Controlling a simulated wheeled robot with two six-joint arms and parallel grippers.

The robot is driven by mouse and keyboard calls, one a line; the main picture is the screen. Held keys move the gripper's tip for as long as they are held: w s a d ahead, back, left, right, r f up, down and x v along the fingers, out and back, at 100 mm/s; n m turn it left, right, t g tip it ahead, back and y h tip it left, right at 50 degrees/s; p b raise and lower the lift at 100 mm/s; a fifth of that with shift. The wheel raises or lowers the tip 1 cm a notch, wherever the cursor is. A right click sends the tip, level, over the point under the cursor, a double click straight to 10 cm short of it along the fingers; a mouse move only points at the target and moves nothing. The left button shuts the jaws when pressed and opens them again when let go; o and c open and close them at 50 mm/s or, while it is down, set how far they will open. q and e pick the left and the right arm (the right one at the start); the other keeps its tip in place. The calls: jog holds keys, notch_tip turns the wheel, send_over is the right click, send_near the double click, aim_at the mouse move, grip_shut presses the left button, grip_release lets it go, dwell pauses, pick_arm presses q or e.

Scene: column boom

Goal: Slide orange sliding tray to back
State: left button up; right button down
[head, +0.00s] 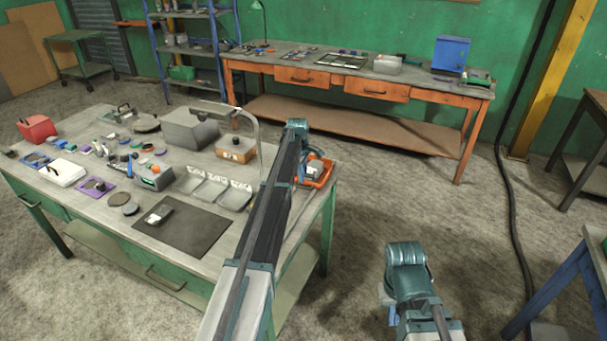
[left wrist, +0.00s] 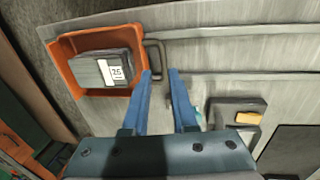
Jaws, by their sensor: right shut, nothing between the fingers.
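The orange sliding tray (left wrist: 66,77) is at the upper left of the left wrist view, with a grey block (left wrist: 92,68) labelled 25 in it. A dark loop handle (left wrist: 155,58) stands at its right side. My left gripper (left wrist: 161,72) is open, its blue fingertips at the near end of the handle; I cannot tell whether they touch it. In the head view the tray (head: 327,174) is at the right end of the green table, partly hidden by my left arm, which hides the fingers too. My right gripper (head: 390,312) shows only as a small blue part, shut and empty, away from the table.
The green table (head: 95,262) holds a grey box (head: 189,129), a yellow-brown box (head: 236,149), a tall curved metal piece (head: 255,125), a partitioned tray (head: 236,196) and a dark mat (head: 190,235). An orange workbench (head: 340,130) stands behind.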

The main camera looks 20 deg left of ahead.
pick_arm(q)
notch_tip(320, 180, up, 9)
jog(key=s+p, duration=0.1)
jog(key=p, duration=0.6)
jog(key=shift+s+p, duration=0.3)
jog(key=shift+p, duration=0.1)
jog(key=shift+a, duration=0.1)
jog(key=s+d+f+m+g+b, duration=0.15)
jog(key=s+d+m, duration=0.65)
jog(key=s+d, duration=1)
jog(key=s+d+f+m+b, duration=0.1)
jog(key=s+d+m, duration=0.2)
jog(key=s, duration=0.5)
jog(key=s+d+f+m+y, duration=0.1)
jog(key=s+d+m, duration=0.2)
jog(key=s, duration=0.6)
jog(key=s+d+f+m+b, duration=0.1)
jog(key=s+d+m, duration=0.2)
jog(key=s+m, duration=0.3)
jog(key=s, duration=0.3)
jog(key=shift+d+m+g+b, duration=0.3)
jog(key=shift+g+b, duration=0.05)
